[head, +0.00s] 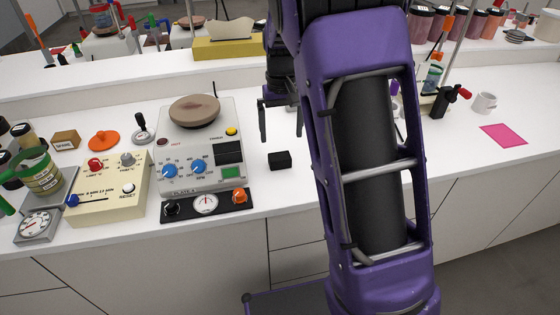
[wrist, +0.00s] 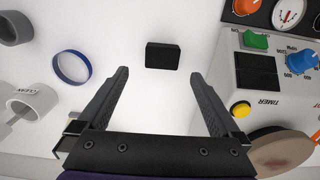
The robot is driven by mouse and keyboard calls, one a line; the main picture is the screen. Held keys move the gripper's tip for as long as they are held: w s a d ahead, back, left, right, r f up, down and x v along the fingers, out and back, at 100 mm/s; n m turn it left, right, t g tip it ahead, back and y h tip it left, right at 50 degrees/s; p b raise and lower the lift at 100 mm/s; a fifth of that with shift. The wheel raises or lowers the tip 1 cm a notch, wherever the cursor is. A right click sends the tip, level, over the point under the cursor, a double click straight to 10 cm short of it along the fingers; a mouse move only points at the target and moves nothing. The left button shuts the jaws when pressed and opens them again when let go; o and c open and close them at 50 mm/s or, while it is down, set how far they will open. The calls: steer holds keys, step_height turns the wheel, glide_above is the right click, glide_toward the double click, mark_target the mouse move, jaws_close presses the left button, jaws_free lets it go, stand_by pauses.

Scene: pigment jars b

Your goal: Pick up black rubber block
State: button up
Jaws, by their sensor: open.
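The black rubber block (head: 279,160) lies flat on the white counter, to the right of the grey hotplate-like device. In the wrist view the block (wrist: 162,55) is beyond the fingertips, near the middle between their lines. My gripper (head: 280,118) is open and empty, above the counter and behind the block in the head view. Its two fingers also show in the wrist view (wrist: 160,75), spread apart with clear counter between them. Nothing touches the block. My purple arm hides part of the counter to the right.
The grey device (head: 215,135) with knobs and a round top stands close beside the block. In the wrist view a blue-rimmed ring (wrist: 72,67) and a white labelled cup (wrist: 33,103) lie to the left. A pink sheet (head: 503,135) lies on the counter at right.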

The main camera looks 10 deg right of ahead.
mark_target(280, 156)
steer(key=f, duration=0.9)
steer(key=shift+a, duration=0.2)
steer(key=shift+c, duration=0.2)
steer(key=c, duration=1.3)
steer(key=shift+r, duration=5.1)
